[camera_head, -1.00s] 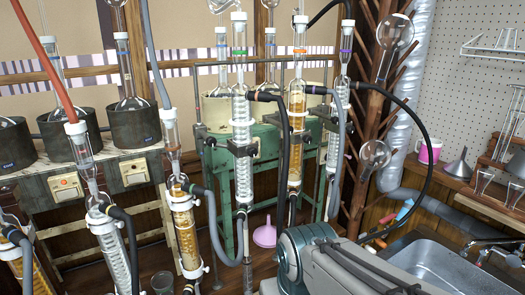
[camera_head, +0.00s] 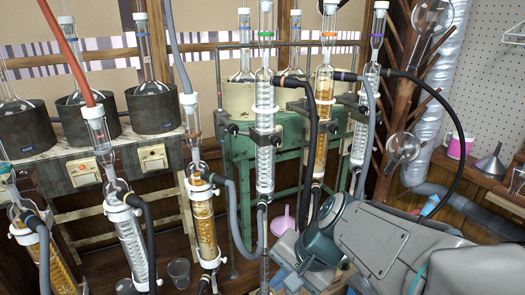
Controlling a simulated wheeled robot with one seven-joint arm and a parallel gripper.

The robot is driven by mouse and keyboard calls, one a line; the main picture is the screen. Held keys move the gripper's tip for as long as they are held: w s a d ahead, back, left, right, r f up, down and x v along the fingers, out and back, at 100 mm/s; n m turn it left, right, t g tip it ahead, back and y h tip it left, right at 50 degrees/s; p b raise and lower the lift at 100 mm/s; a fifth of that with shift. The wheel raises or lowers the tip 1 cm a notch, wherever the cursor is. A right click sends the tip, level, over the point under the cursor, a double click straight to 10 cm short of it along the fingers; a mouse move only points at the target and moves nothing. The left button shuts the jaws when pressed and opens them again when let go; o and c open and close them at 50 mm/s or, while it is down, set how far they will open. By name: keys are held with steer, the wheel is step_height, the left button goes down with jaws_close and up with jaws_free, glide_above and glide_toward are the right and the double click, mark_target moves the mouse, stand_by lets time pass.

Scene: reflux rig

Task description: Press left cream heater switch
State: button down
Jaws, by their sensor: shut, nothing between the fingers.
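The left cream heater switch (camera_head: 84,171) is a small cream box with a reddish mark, on the front of the worn metal heater bench at the left. A second cream switch (camera_head: 153,158) sits to its right on the same bench. Dark heating mantles (camera_head: 88,114) with round flasks stand above them. My gripper's fingers cannot be made out.
Glass condensers (camera_head: 125,232) with clear and amber (camera_head: 203,225) coils and dark hoses stand in front of the bench, close to the switches. A green rig (camera_head: 240,150) stands in the middle.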

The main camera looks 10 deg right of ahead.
steer(key=w+d+r+m+t+y, duration=0.1)
steer(key=w+r+m+t+y, duration=0.45)
steer(key=w+m, duration=0.65)
steer(key=w+d+r+m+t+h+b, duration=0.1)
steer(key=w+d+r+m+t+h, duration=0.1)
steer(key=w+d+r+m+t, duration=0.4)
steer(key=w+d+m+t, duration=0.2)
steer(key=d+m, duration=0.2)
steer(key=m, duration=0.1)
steer(key=shift+w+d, duration=0.25)
steer(key=shift+d, duration=0.1)
steer(key=shift+w+a+r+h, duration=0.1)
steer(key=shift+r+h, duration=0.05)
steer(key=shift+h, duration=0.1)
steer(key=p+x, duration=0.2)
steer(key=x, duration=1.1)
steer(key=shift+w+a, duration=0.2)
steer(key=shift+w, duration=0.15)
